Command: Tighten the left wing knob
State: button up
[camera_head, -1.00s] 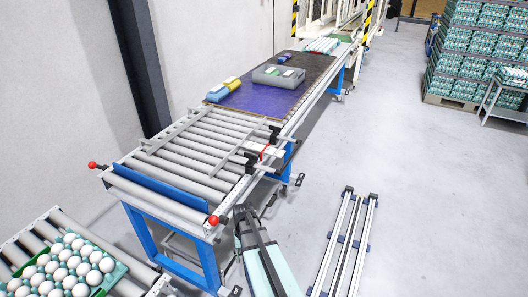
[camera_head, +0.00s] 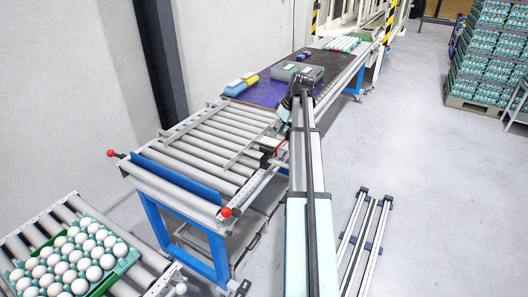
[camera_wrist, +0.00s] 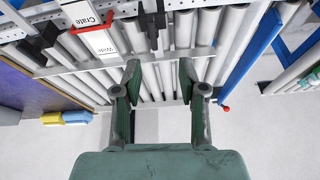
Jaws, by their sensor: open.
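Two black clamp-like knobs show along the rail at the top of the wrist view. One black knob (camera_wrist: 48,36) is at the left, and the other black knob (camera_wrist: 152,22) is near the top middle. Which of these counts as the left wing knob I cannot tell for sure. My gripper (camera_wrist: 159,82) is open and empty, its two green-padded fingers apart over the rollers. Both knobs lie beyond the fingertips in the picture, and neither is touched. In the head view my arm hides part of this rail.
A red-and-white slider labelled "Crate" and "Wide" (camera_wrist: 101,38) lies between the knobs. Metal guide bars cross the roller conveyor (camera_head: 205,143). A grey crate (camera_head: 312,73) and blue and yellow packs (camera_head: 242,84) lie farther along. Red balls (camera_head: 226,212) stick out at the near end.

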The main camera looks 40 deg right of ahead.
aim_at(266, 149)
jog(key=shift+n+t, duration=0.3)
jog(key=p+x, duration=0.1)
jog(key=x, duration=0.3)
jog(key=p+x, duration=0.1)
jog(key=x, duration=0.4)
jog(key=w+d+p+x, duration=0.1)
jog(key=x, duration=0.4)
jog(key=shift+a+f, duration=0.1)
jog(key=shift+f, duration=0.05)
grip_shut()
